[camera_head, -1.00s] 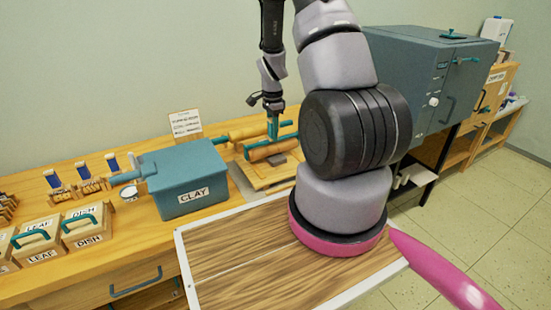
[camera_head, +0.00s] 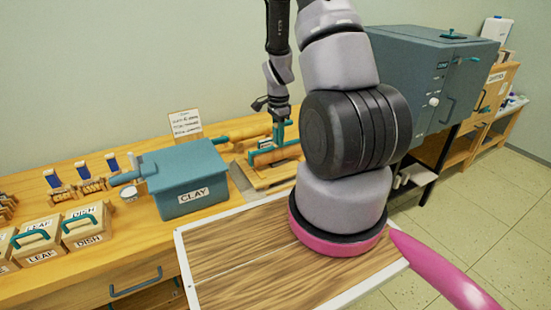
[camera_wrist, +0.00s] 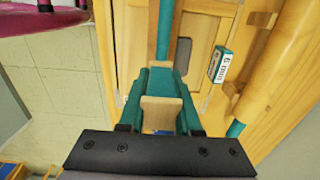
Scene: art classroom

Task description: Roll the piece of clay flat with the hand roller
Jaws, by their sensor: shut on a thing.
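My gripper (camera_head: 279,116) is shut on the hand roller (camera_head: 273,155), which has a teal frame and a wooden cylinder. It holds the roller by the frame's handle over the wooden board at the back of the bench. In the wrist view the roller's teal frame (camera_wrist: 165,28) runs up from between the fingers (camera_wrist: 160,122). A grey-brown patch (camera_wrist: 180,56), probably the clay, lies on the board (camera_wrist: 205,28), partly covered by the frame. In the head view I cannot make out the clay; whether the roller touches it cannot be told.
A small block marked "6 mm" (camera_wrist: 221,66) lies beside the roller, near another rolling pin (camera_wrist: 282,62). A teal CLAY box (camera_head: 187,180) stands left of the board. A large grey-blue kiln (camera_head: 432,75) stands to the right. Leaf and dish boxes (camera_head: 88,232) are far left.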

